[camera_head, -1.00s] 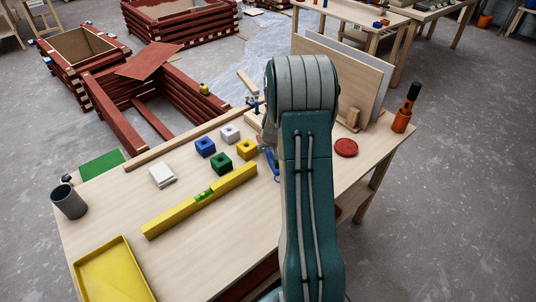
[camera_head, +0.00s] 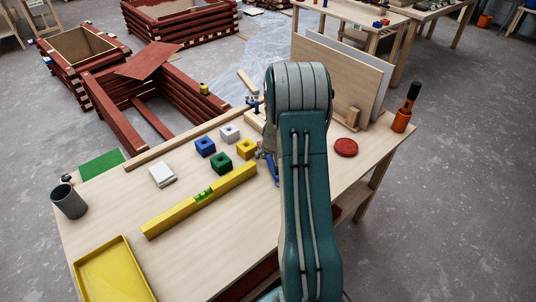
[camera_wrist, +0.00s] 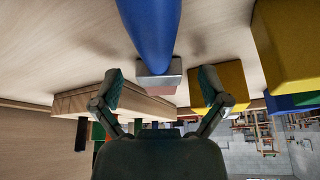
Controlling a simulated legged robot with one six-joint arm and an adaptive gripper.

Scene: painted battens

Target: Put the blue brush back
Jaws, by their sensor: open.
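The blue brush (camera_head: 272,170) lies on the workbench (camera_head: 225,240), partly hidden by my arm in the head view. In the wrist view its blue handle (camera_wrist: 152,28) comes in from the top, with a metal ferrule (camera_wrist: 159,73) and pinkish bristles below it. My gripper (camera_wrist: 161,88) is open, with one finger on either side of the brush end. Gaps show between the fingers and the ferrule. In the head view the gripper is mostly hidden behind my arm.
Blue, white, green and yellow blocks (camera_head: 246,148) stand left of the brush. A yellow level (camera_head: 170,215), a grey cup (camera_head: 70,203), a yellow tray (camera_head: 88,262), a red disc (camera_head: 345,148) and an orange holder (camera_head: 401,122) with a black-handled item are also on the bench. Boards (camera_head: 340,75) stand behind.

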